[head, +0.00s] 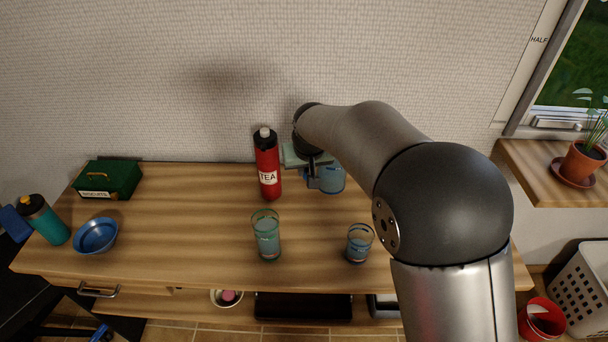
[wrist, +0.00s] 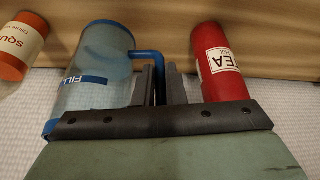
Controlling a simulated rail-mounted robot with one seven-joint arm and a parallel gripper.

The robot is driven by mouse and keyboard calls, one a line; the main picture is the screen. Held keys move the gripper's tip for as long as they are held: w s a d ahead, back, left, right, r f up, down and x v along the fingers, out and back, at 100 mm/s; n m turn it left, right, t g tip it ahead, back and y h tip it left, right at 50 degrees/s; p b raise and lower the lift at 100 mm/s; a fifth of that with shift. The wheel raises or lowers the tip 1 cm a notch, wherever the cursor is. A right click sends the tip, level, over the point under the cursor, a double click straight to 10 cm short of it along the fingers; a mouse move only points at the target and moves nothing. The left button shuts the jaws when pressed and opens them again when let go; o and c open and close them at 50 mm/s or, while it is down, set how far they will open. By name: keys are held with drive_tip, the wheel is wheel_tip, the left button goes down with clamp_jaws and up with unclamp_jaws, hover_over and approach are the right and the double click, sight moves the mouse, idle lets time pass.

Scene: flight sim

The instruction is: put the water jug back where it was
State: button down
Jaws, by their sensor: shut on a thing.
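The water jug (head: 332,179) is clear and bluish with a blue handle, near the back of the wooden table. In the wrist view the jug (wrist: 95,70) shows a blue band with part of the lettering "FILL". My gripper (head: 313,178) is shut on its blue handle; the fingers (wrist: 160,82) close around the handle in the wrist view. My arm hides part of the jug in the head view. I cannot tell whether its base touches the table.
A red TEA bottle (head: 267,165) stands close to the left of my gripper. Two glasses, one taller (head: 266,236) and one shorter (head: 359,243), stand nearer the front. The table's left-centre is clear.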

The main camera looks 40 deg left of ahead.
drive_tip(key=shift+w+a+f, duration=0.3)
drive_tip(key=shift+a+f, duration=0.35)
drive_tip(key=shift+f, duration=0.15)
drive_tip(key=shift+w+a+f, duration=0.1)
drive_tip(key=shift+f, duration=1.55)
drive_tip(key=shift+f, duration=0.15)
drive_tip(key=c, duration=1.9)
unclamp_jaws()
drive_tip(key=shift+f, duration=0.1)
drive_tip(key=o, duration=0.4)
